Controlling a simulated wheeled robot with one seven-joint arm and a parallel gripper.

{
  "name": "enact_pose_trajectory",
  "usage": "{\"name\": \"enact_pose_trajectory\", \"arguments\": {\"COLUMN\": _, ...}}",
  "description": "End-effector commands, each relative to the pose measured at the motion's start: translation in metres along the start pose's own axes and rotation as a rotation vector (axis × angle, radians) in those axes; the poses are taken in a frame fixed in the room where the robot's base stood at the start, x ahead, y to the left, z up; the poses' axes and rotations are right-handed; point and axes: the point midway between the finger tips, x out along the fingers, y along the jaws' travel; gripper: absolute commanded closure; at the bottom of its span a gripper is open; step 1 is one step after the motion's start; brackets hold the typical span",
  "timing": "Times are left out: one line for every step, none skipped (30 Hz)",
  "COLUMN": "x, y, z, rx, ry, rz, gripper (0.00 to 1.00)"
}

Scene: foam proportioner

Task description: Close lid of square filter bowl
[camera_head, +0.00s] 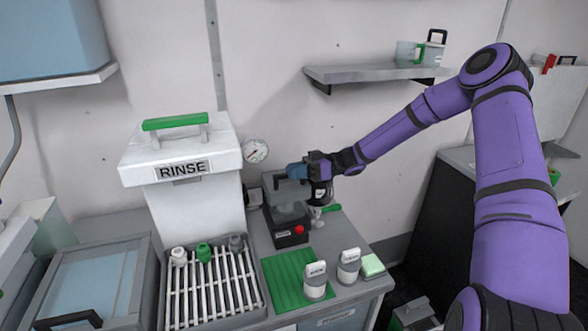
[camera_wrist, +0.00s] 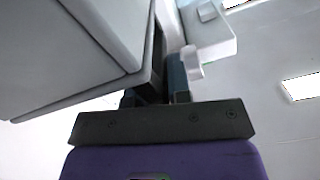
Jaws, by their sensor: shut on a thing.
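The square filter bowl (camera_head: 288,218) is a grey boxy unit with a dark front and a red knob, standing on the counter behind the green mat. Its grey lid (camera_head: 272,184) appears raised above the body; its exact angle is hard to tell. My gripper (camera_head: 298,172) reaches in from the right at the lid's upper right side, its blue fingers partly covering it. In the wrist view, my gripper (camera_wrist: 156,92) is shut on a dark edge beside a large grey slab (camera_wrist: 70,50), which looks like the lid. The grasped part is mostly hidden by the fingers.
The white RINSE box (camera_head: 190,190) with a green handle stands to the left. A gauge (camera_head: 256,151) is on the wall behind. A rack (camera_head: 210,292), a green mat (camera_head: 290,278) and two labelled containers (camera_head: 316,280) lie in front. A shelf (camera_head: 375,74) hangs above.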

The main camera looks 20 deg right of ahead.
Motion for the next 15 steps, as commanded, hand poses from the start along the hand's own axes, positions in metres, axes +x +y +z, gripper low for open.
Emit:
{"name": "enact_pose_trajectory", "arguments": {"x": -0.0006, "y": -0.0026, "z": 0.0056, "rx": 0.011, "ry": -0.002, "rz": -0.003, "gripper": 1.00}}
{"name": "enact_pose_trajectory", "arguments": {"x": -0.0006, "y": -0.0029, "z": 0.0061, "rx": 0.012, "ry": -0.003, "rz": -0.003, "gripper": 1.00}}
{"name": "enact_pose_trajectory", "arguments": {"x": -0.0006, "y": -0.0031, "z": 0.0067, "rx": 0.013, "ry": -0.003, "rz": -0.003, "gripper": 1.00}}
{"name": "enact_pose_trajectory", "arguments": {"x": -0.0006, "y": -0.0033, "z": 0.0071, "rx": 0.013, "ry": -0.003, "rz": -0.004, "gripper": 1.00}}
{"name": "enact_pose_trajectory", "arguments": {"x": -0.0006, "y": -0.0034, "z": 0.0074, "rx": 0.014, "ry": -0.003, "rz": -0.004, "gripper": 1.00}}
{"name": "enact_pose_trajectory", "arguments": {"x": -0.0006, "y": -0.0036, "z": 0.0079, "rx": 0.014, "ry": -0.004, "rz": -0.004, "gripper": 1.00}}
{"name": "enact_pose_trajectory", "arguments": {"x": -0.0006, "y": -0.0037, "z": 0.0081, "rx": 0.015, "ry": -0.004, "rz": -0.004, "gripper": 1.00}}
{"name": "enact_pose_trajectory", "arguments": {"x": -0.0006, "y": -0.0038, "z": 0.0084, "rx": 0.015, "ry": -0.004, "rz": -0.005, "gripper": 1.00}}
{"name": "enact_pose_trajectory", "arguments": {"x": -0.0006, "y": -0.0040, "z": 0.0088, "rx": 0.016, "ry": -0.005, "rz": -0.005, "gripper": 1.00}}
{"name": "enact_pose_trajectory", "arguments": {"x": -0.0007, "y": -0.0040, "z": 0.0090, "rx": 0.016, "ry": -0.005, "rz": -0.005, "gripper": 1.00}}
{"name": "enact_pose_trajectory", "arguments": {"x": -0.0007, "y": -0.0040, "z": 0.0092, "rx": 0.017, "ry": -0.005, "rz": -0.005, "gripper": 1.00}}
{"name": "enact_pose_trajectory", "arguments": {"x": -0.0008, "y": -0.0040, "z": 0.0095, "rx": 0.017, "ry": -0.006, "rz": -0.005, "gripper": 1.00}}
{"name": "enact_pose_trajectory", "arguments": {"x": -0.0008, "y": -0.0040, "z": 0.0096, "rx": 0.017, "ry": -0.006, "rz": -0.005, "gripper": 0.79}}
{"name": "enact_pose_trajectory", "arguments": {"x": -0.0009, "y": -0.0040, "z": 0.0097, "rx": 0.017, "ry": -0.006, "rz": -0.005, "gripper": 0.72}}
{"name": "enact_pose_trajectory", "arguments": {"x": -0.0009, "y": -0.0037, "z": 0.0096, "rx": 0.017, "ry": -0.006, "rz": -0.005, "gripper": 0.63}}
